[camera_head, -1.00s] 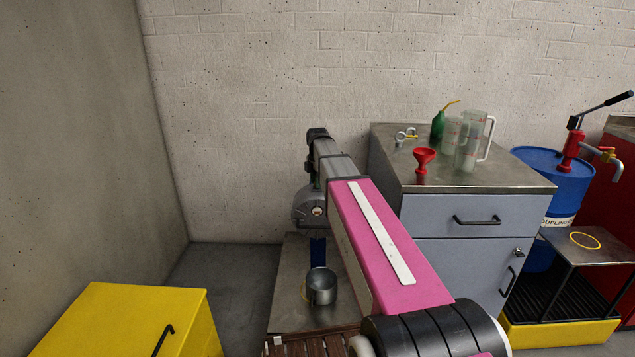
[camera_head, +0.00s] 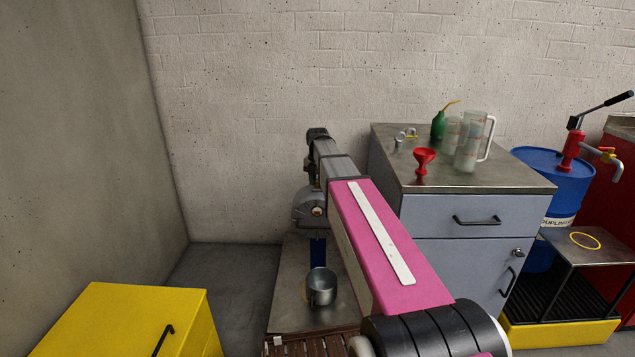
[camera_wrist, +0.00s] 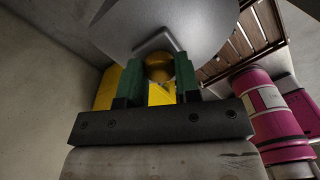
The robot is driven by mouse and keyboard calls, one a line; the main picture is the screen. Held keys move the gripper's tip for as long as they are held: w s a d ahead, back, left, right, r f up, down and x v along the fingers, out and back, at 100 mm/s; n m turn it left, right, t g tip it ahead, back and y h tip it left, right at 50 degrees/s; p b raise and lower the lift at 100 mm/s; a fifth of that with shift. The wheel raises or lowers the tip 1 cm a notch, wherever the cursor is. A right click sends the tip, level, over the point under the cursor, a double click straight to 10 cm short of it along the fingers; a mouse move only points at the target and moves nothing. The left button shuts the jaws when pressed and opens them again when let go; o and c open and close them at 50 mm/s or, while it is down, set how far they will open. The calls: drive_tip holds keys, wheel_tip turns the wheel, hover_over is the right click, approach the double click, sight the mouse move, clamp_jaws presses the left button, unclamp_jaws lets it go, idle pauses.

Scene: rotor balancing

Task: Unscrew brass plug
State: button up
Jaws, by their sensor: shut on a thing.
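The brass plug (camera_wrist: 158,68) shows in the wrist view as a rounded golden knob against a grey metal housing (camera_wrist: 190,30). My gripper (camera_wrist: 158,80) has its two green fingers on either side of the plug and is shut on it. In the head view the grey machine (camera_head: 308,208) stands on a blue post near the wall. My arm crosses in front of it and hides the plug there.
A grey cabinet (camera_head: 480,255) right of my arm bears a red funnel (camera_head: 424,160), a green oil can (camera_head: 438,125) and clear measuring jugs (camera_head: 473,142). A blue drum (camera_head: 555,185) stands farther right. A yellow box (camera_head: 135,320) is at the lower left.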

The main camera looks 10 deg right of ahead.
drive_tip(key=n, duration=0.3)
drive_tip(key=shift+n, duration=0.3)
drive_tip(key=shift+n, duration=1)
drive_tip(key=shift+r, duration=1.1)
drive_tip(key=shift+r, duration=2.4)
